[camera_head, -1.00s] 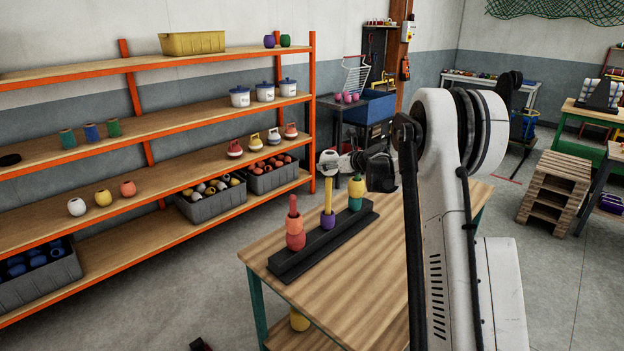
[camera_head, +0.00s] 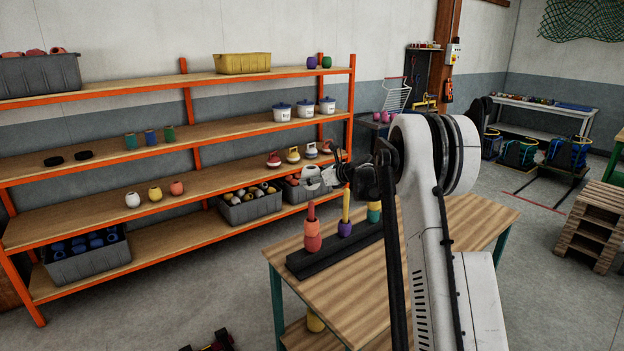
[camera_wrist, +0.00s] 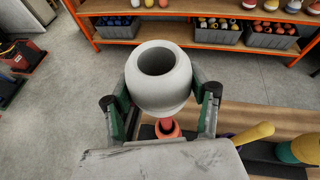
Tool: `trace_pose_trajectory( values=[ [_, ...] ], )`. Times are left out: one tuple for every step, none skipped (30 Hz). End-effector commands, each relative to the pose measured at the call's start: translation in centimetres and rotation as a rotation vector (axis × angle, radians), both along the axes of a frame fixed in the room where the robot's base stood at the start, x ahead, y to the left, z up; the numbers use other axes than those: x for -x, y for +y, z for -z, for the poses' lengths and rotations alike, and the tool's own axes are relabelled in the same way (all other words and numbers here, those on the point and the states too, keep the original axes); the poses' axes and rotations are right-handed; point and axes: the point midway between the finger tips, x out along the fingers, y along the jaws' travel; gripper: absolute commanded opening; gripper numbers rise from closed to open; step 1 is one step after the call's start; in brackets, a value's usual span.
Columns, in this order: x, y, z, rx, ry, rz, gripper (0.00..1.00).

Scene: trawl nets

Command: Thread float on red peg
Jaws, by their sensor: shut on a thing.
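My gripper (camera_wrist: 160,98) is shut on a white float (camera_wrist: 163,72), its round hole facing up toward the wrist camera. The red peg (camera_head: 311,211) stands upright at the near-left end of a dark base (camera_head: 305,263), with orange-red floats (camera_head: 312,238) around its lower part. In the wrist view the red peg (camera_wrist: 167,125) shows just below the held float, partly hidden, with an orange-red float around it. The held float is above the pegs in the head view and appears apart from the red peg.
A yellow peg (camera_head: 346,203) with a purple float (camera_head: 345,229) stands beside the red one. A further peg carries yellow and green floats (camera_head: 374,212). The base is on a wooden table (camera_head: 340,300). An orange-framed shelf (camera_head: 190,190) stands behind.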

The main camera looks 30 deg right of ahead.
Motion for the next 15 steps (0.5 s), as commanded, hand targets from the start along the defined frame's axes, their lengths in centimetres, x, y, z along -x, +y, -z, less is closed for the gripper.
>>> trace_pose_trajectory(
  values=[
    [0.0, 0.0, 0.2, 0.000, 0.000, 0.000, 0.24],
    [0.0, 0.0, 0.3, 0.000, 0.000, 0.000, 0.24],
    [0.0, 0.0, 0.5, 0.000, 0.000, 0.000, 0.24],
    [0.0, 0.0, 0.6, 0.000, 0.000, 0.000, 0.24],
    [0.0, 0.0, 0.7, 0.000, 0.000, 0.000, 0.24],
    [0.0, 0.0, 0.9, 0.000, 0.000, 0.000, 0.24],
    [0.0, 0.0, 1.1, 0.000, 0.000, 0.000, 0.24],
    [0.0, 0.0, 1.3, 0.000, 0.000, 0.000, 0.24],
    [0.0, 0.0, 1.5, 0.000, 0.000, 0.000, 0.24],
    [0.0, 0.0, 1.7, 0.000, 0.000, 0.000, 0.24],
    [0.0, 0.0, 1.8, 0.000, 0.000, 0.000, 0.24],
    [0.0, 0.0, 2.1, 0.000, 0.000, 0.000, 0.24],
    [0.0, 0.0, 2.3, 0.000, 0.000, 0.000, 0.24],
    [0.0, 0.0, 2.5, 0.000, 0.000, 0.000, 0.24],
    [0.0, 0.0, 2.7, -0.001, 0.000, 0.000, 0.24]
  ],
)
